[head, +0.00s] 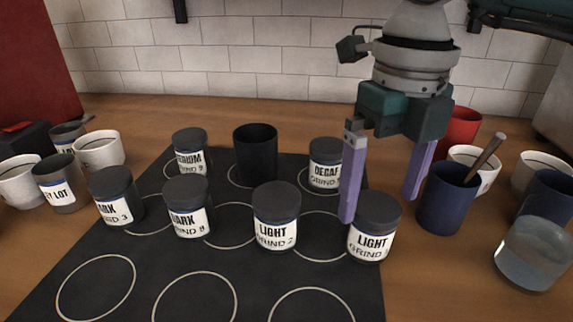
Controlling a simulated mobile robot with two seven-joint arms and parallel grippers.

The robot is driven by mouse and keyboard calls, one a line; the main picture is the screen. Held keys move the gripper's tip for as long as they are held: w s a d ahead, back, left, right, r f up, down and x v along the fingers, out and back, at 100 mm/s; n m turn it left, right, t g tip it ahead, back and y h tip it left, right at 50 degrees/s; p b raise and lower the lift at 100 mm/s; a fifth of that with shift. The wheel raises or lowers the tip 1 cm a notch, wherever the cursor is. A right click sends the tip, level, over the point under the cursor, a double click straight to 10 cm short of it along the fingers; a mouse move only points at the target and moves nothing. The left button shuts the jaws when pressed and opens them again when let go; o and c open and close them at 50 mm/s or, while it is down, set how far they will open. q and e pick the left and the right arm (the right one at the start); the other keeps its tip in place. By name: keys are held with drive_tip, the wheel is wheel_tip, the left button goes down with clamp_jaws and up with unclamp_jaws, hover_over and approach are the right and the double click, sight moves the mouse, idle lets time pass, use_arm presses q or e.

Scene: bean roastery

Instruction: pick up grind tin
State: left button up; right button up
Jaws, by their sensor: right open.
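Several dark grind tins with white labels stand upright on a black mat (75,300) with white rings. A tin labelled LIGHT GRIND (374,240) stands at the mat's right edge, its grind number unclear. LIGHT GRIND 2 (277,232) is left of it, then a DARK tin (188,220) and another dark tin (115,210). Behind are a MEDIUM tin (190,160) and a DECAF tin (325,175). My right gripper (379,211) is open and empty, fingers pointing down, one on each side of the rightmost LIGHT tin's lid in the picture. Contact is unclear. My left gripper is out of view.
A black cup (256,155) stands at the mat's back. A blue cup with a stick (447,197), a red cup (463,128) and a glass (534,254) crowd the right. White cups (98,151) and a grey labelled tin (60,184) stand left. Front rings are empty.

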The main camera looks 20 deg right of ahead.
sight(375, 205)
drive_tip(key=f, duration=0.4)
drive_tip(key=shift+a+f, duration=0.4)
drive_tip(key=shift+f, duration=0.35)
drive_tip(key=c, duration=1.4)
